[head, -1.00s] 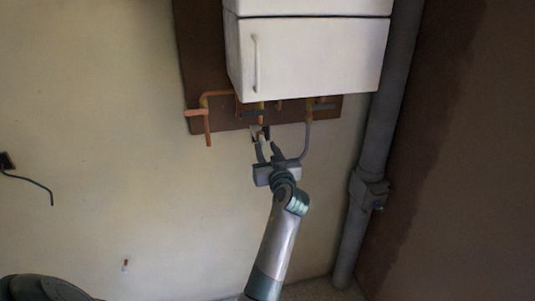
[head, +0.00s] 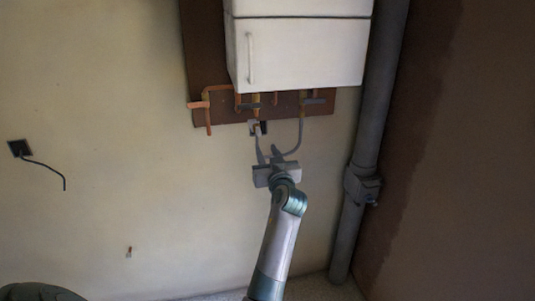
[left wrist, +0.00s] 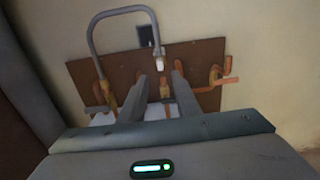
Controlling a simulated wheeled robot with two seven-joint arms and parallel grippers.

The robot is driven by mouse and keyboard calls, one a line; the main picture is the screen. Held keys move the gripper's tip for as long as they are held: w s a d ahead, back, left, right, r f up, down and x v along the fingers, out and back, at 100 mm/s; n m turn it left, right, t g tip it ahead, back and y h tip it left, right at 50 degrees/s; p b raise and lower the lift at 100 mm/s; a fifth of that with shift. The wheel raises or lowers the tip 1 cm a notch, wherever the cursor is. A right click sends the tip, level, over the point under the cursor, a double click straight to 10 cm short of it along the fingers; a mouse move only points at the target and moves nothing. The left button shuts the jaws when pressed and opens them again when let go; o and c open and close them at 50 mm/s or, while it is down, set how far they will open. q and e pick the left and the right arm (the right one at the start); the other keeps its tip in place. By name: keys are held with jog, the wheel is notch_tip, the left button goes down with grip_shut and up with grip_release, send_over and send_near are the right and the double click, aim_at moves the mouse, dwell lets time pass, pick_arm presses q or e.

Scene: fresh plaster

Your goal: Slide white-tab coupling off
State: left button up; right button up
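In the left wrist view, which sees the pipes upside down, a small white piece (left wrist: 160,63) shows at the end of a grey looped hose (left wrist: 92,40), in line with a copper fitting (left wrist: 166,88). I cannot tell whether they touch. My left gripper (left wrist: 159,72) is open, its grey fingers apart on either side of the white piece and fitting, with no clear contact. In the head view, the left gripper (head: 269,153) is just below the boiler pipes, by the hose (head: 301,133); the white piece is too small to make out there. My right gripper is not in view.
A white boiler (head: 300,55) hangs on a brown board (head: 203,55) above the gripper. A copper elbow pipe (head: 209,118) is to the left. A dark wall socket (head: 264,127) is behind the hose. A grey drainpipe (head: 375,110) stands right. The wall left is mostly clear.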

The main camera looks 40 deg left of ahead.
pick_arm(q)
jog(key=shift+f, duration=0.1)
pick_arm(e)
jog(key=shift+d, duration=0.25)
